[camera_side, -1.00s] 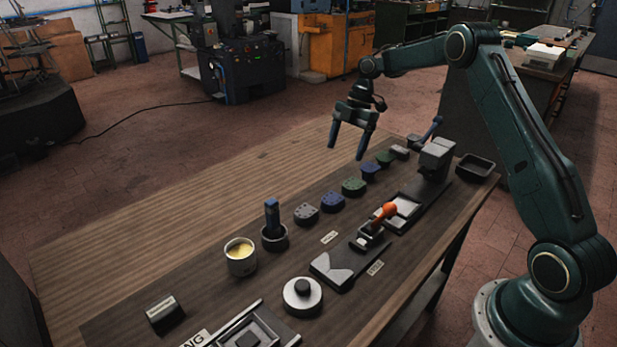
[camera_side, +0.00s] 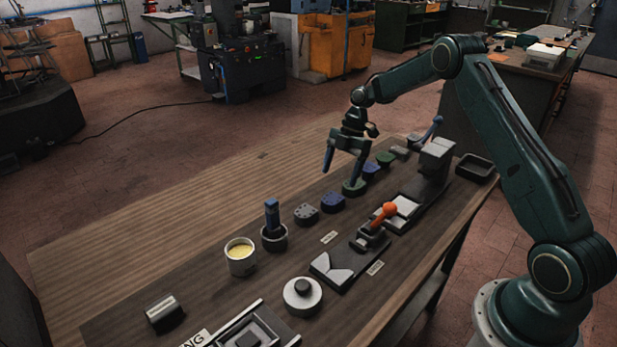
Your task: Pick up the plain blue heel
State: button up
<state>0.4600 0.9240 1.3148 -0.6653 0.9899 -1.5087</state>
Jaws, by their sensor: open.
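The plain blue heel (camera_side: 372,167) sits on the dark board in a row of small heels, between two green ones. A second blue heel (camera_side: 333,202), with what look like small dots on top, sits nearer in the same row. My gripper (camera_side: 340,177) is open and empty, pointing down above the row, to the left of the plain blue heel. Its right fingertip overlaps the nearer green heel (camera_side: 353,188) in the picture; I cannot tell whether they touch.
A grey heel (camera_side: 306,214), a farther green heel (camera_side: 385,158) and a pale heel (camera_side: 400,152) complete the row. A cup of yellow stuff (camera_side: 240,256) and a brush pot (camera_side: 273,238) stand nearer. Bare wood lies left.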

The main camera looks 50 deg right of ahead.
aim_at(332, 198)
jog(key=shift+x, duration=1.1)
jog(key=shift+f, duration=0.15)
jog(key=shift+x, duration=2.45)
jog(key=shift+s, duration=0.1)
jog(key=shift+c, duration=0.3)
jog(key=c, duration=1.2)
notch_tip(332, 198, up, 20)
